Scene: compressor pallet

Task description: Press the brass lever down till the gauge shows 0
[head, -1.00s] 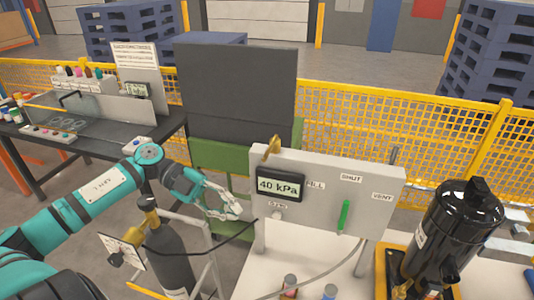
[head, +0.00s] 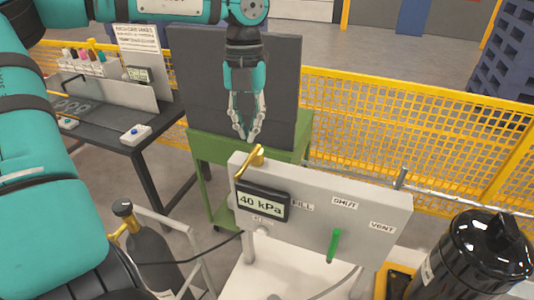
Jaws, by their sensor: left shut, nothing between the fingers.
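The brass lever (head: 251,161) stands at the top left of a grey panel and tilts upward. The gauge (head: 262,203) on the panel below it reads 40 kPa. My left gripper (head: 244,138) points down, fingers shut and empty, just above and slightly left of the lever's top in the picture. I cannot tell whether it touches the lever; a small gap seems to show. My right gripper is not in view.
A green handle (head: 334,246) sits lower on the panel, near labels FILL, SHUT and VENT. A black compressor tank (head: 470,260) stands at right. A gas cylinder (head: 152,255) is at lower left. A yellow mesh fence (head: 400,120) runs behind.

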